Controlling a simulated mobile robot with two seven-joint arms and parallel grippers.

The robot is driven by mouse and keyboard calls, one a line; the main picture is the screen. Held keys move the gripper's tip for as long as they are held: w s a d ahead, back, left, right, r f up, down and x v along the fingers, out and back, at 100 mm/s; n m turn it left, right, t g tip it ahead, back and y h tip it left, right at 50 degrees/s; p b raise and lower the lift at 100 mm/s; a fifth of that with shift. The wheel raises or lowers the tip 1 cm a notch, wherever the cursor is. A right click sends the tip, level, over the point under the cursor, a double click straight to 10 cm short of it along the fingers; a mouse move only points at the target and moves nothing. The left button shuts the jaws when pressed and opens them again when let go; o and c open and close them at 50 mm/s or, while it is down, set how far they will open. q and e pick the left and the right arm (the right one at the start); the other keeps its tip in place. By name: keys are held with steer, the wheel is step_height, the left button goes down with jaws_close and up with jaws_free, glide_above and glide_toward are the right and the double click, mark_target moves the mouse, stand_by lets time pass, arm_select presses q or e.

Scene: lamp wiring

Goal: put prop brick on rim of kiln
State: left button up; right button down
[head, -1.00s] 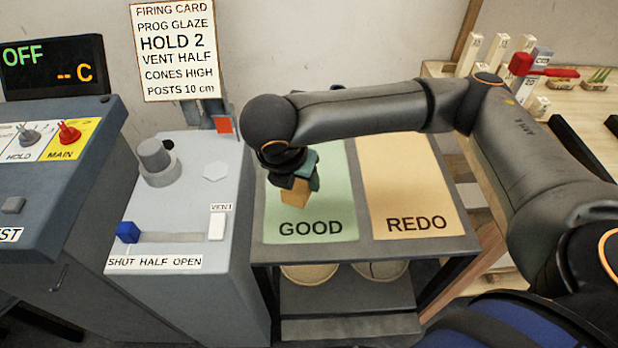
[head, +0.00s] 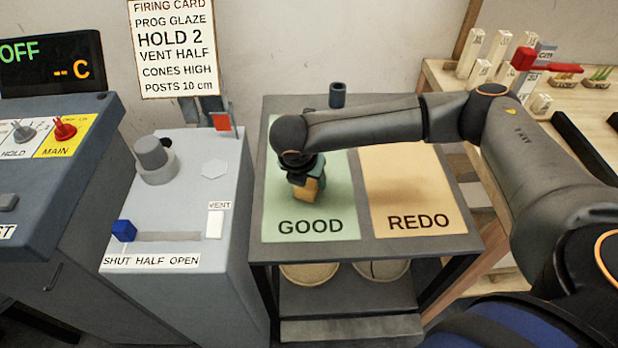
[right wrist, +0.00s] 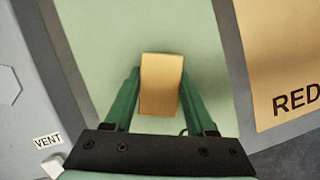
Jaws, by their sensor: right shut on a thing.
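The prop brick (head: 306,190) is a small tan block. It is held in my right gripper (head: 306,180), above or on the green GOOD mat; I cannot tell whether it touches the mat. In the right wrist view, the brick (right wrist: 160,84) sits between the two green fingers of the right gripper (right wrist: 158,88), which are shut on its sides. The kiln is not clearly identifiable in these views. My left gripper is not in view.
The dark table (head: 365,251) bears the green GOOD mat (head: 340,215) and the orange REDO mat (head: 415,200). A dark cylinder (head: 337,95) stands at its back. A grey vent box (head: 190,220) is at left. A wooden bench (head: 450,82) with several white posts is at right.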

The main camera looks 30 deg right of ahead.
steer(key=shift+c, duration=1.1)
jaws_free()
